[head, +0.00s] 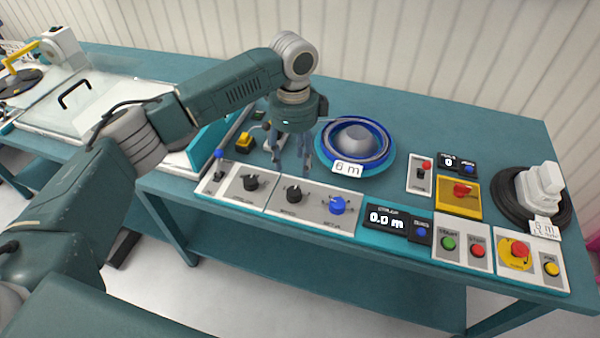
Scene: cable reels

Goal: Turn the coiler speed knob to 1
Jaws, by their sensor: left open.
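A control strip runs along the front of the teal bench. It has a black knob (251,183) on the left panel, a second black knob (294,193) on the middle panel and a blue knob (337,205) beside that one. The lettering under the knobs is too small to read, so I cannot tell which is the coiler speed knob or where its pointer stands. My left gripper (290,164) points down, open and empty, above and just behind the second black knob. It appears apart from the knobs. My right gripper is out of view.
A blue cable coil (378,158) with a "6 m" tag lies right of the gripper. A display (387,218) reads 0.0 m. Buttons, including a red emergency-style one (519,250), and a black reel (515,205) are at the right. A yellow-topped switch (244,139) stands behind-left.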

